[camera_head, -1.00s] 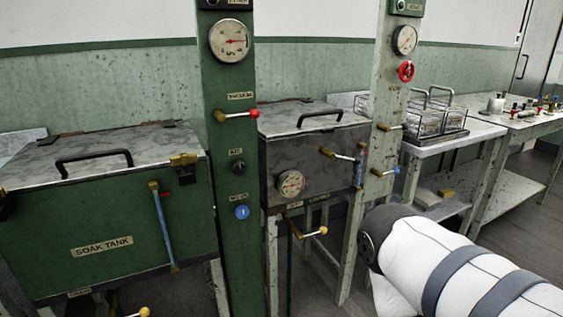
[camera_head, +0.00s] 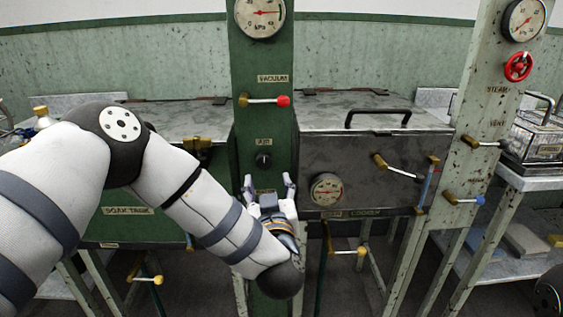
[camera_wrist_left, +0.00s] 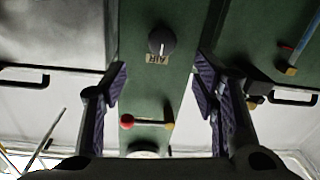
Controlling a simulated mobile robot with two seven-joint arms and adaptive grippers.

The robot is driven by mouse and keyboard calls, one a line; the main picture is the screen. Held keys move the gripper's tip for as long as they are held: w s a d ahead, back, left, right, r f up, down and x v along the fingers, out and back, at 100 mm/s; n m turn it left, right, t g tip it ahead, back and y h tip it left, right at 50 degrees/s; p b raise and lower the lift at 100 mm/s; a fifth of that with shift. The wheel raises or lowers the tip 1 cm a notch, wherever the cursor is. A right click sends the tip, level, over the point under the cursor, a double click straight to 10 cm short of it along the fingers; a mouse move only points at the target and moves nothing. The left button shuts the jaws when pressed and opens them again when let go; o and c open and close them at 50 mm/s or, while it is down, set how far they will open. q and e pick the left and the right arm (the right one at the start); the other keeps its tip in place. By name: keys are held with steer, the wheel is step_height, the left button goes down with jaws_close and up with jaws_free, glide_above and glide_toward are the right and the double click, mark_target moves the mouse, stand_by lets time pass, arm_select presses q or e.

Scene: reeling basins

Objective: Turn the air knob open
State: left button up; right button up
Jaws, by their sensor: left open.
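The air knob (camera_head: 264,160) is a small black round knob on the green column, just under its "AIR" label (camera_head: 264,142). In the left wrist view, which looks upside down, the knob (camera_wrist_left: 162,40) sits near the top centre with its label beside it. My left gripper (camera_head: 268,184) is open and empty, pointing up just below the knob in the head view. In the left wrist view its fingers (camera_wrist_left: 162,82) stand apart on either side of the column, with the knob beyond them. No contact with the knob shows. My right gripper is not in view.
A red-tipped vacuum lever (camera_head: 264,100) sticks out above the knob, under a gauge (camera_head: 260,14). The steel cooker (camera_head: 370,165) with its lever is right of the column; the soak tank (camera_head: 115,228) is left, partly behind my arm. A red steam wheel (camera_head: 518,66) is at far right.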

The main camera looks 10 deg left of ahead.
mark_target(265, 162)
arm_select(q)
steer(key=x, duration=0.5)
steer(key=b+x, duration=0.1)
steer(key=x, duration=0.4)
steer(key=shift+w+a+f, duration=0.15)
steer(key=shift+a+f, duration=0.1)
steer(key=shift+w+r, duration=0.15)
steer(key=c, duration=1.2)
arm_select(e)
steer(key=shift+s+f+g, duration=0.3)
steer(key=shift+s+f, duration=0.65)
